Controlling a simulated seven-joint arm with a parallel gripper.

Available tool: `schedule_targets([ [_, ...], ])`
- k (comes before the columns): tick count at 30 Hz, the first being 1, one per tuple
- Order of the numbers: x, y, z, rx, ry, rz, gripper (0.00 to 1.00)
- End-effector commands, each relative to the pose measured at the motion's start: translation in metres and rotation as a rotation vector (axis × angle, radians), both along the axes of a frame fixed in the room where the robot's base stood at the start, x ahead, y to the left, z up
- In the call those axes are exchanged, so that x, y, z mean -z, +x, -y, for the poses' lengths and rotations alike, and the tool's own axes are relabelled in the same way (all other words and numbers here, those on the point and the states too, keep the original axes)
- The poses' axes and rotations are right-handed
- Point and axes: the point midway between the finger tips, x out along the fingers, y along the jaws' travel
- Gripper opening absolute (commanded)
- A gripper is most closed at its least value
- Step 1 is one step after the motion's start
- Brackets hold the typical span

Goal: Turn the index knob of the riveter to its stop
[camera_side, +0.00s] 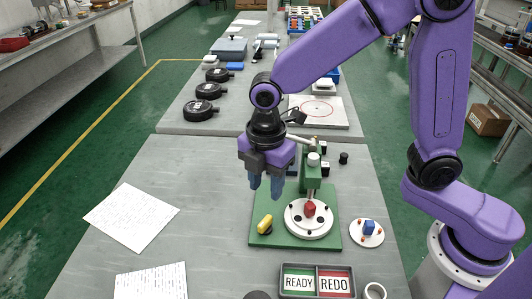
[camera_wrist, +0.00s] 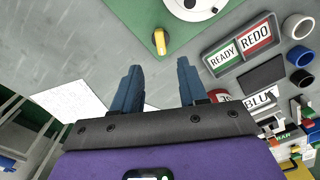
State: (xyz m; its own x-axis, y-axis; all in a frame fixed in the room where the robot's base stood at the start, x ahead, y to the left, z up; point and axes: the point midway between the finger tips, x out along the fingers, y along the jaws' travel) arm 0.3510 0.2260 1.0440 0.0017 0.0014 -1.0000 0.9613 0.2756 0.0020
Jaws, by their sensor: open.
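The riveter has a green base plate (camera_side: 325,237), a green column (camera_side: 311,178) and a round white plate (camera_side: 300,228) with a red block (camera_side: 310,209) on it. A yellow knob (camera_side: 265,223), seemingly the index knob, sits at the base's left corner. The yellow knob (camera_wrist: 160,41) also shows at the top of the wrist view, ahead of the fingers. My gripper (camera_side: 265,187) is open and empty, with blue fingers pointing down. In the side view it appears above the knob, apart from it. In the wrist view my gripper (camera_wrist: 158,74) has a clear gap between its fingertips.
A small white disc with a blue block (camera_side: 369,228) lies right of the base. A READY/REDO tray (camera_side: 317,281) and a white ring (camera_side: 374,291) are at the front. Paper sheets (camera_side: 131,217) lie left on otherwise clear table. Black round parts (camera_side: 201,110) stand on the farther table.

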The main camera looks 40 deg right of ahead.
Motion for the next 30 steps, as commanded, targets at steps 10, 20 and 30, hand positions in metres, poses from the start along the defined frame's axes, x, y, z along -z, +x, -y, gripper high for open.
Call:
schedule_targets([
  [10,-0.061,0.001,-0.001,-0.001,0.003,0.003,0.43],
  [20,-0.074,0.0,0.0,-0.001,0.0,0.001,0.43],
  [30,-0.073,-0.006,0.007,0.028,0.002,0.002,0.43],
])
